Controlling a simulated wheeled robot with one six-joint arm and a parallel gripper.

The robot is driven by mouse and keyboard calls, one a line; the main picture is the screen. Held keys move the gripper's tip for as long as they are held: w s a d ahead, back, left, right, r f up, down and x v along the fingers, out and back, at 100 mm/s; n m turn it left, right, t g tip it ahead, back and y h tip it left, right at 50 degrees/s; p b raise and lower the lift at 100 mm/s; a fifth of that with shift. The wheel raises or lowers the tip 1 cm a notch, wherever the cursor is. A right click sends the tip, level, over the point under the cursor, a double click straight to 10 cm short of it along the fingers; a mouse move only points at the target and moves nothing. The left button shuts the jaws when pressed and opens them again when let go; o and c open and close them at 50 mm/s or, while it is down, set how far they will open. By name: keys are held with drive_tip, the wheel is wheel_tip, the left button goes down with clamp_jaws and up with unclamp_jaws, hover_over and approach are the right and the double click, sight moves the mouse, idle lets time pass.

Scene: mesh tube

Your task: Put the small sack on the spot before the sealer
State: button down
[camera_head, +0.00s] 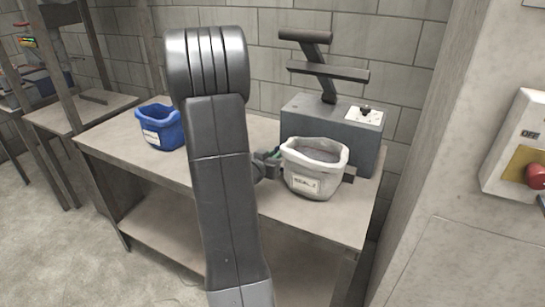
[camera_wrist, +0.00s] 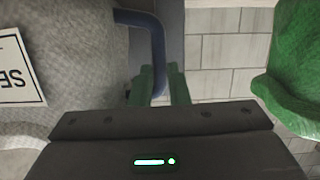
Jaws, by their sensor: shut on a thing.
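A grey-white sack (camera_head: 312,178) with an open top and a printed label is in front of the grey sealer (camera_head: 305,113) in the head view. My gripper (camera_head: 268,164) is at its left side, partly hidden by my arm. In the wrist view the sack (camera_wrist: 65,70) fills the left, its label upside down. A dark blue loop (camera_wrist: 157,45) comes off its side, and my gripper's green fingers (camera_wrist: 160,90) are shut on it. I cannot tell whether the sack touches the table. No marked spot shows; the sack may cover it.
A blue sack (camera_head: 160,126) stands on the table (camera_head: 118,146) at the left. A green sack (camera_wrist: 292,75) shows at the right of the wrist view; my arm seems to hide it in the head view. A wall panel with a red button (camera_head: 536,174) is at the far right.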

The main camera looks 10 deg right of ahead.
drive_tip(key=c, duration=1.3)
unclamp_jaws()
drive_tip(key=shift+r, duration=0.1)
drive_tip(key=v, duration=1.4)
drive_tip(key=shift+p, duration=0.3)
drive_tip(key=shift+w+d, duration=0.1)
drive_tip(key=x, duration=1.3)
drive_tip(key=shift+w+d+r, duration=0.2)
drive_tip(key=shift+w, duration=0.15)
drive_tip(key=shift+s+r, duration=0.1)
drive_tip(key=shift+r, duration=0.1)
drive_tip(key=shift+f, duration=0.1)
